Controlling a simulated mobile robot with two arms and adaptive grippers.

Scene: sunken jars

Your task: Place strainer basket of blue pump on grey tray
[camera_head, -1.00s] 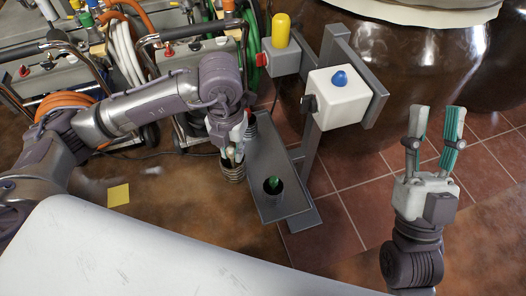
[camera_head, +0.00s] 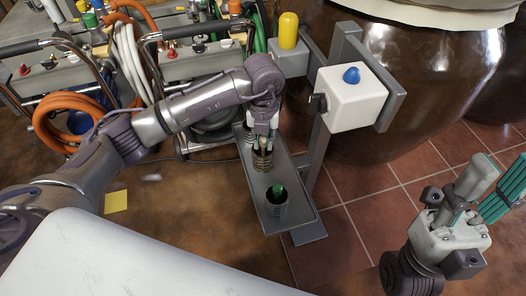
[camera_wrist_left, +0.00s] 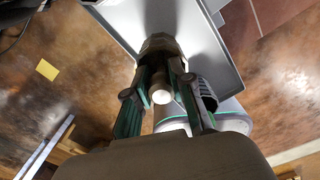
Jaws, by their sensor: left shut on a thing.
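My left gripper (camera_head: 263,138) points down over the grey tray (camera_head: 262,218) and is shut on a strainer basket (camera_head: 263,160), a dark ribbed cup with a pale knob. The knob (camera_wrist_left: 162,97) shows between the fingers in the left wrist view. I cannot tell whether the held basket touches the tray. Another dark basket with a green knob (camera_head: 278,196) stands at the tray's near end. A further basket at the far end is mostly hidden behind the gripper. No marking on the held basket shows its pump. My right gripper (camera_head: 488,190) is open and empty at the right.
A grey post holds a white box with a blue button (camera_head: 352,76) just right of the tray. A yellow cylinder (camera_head: 288,30) stands behind. Wheeled pump carts with hoses, including an orange hose (camera_head: 72,122), stand back left. Large brown jars (camera_head: 410,85) fill the back right.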

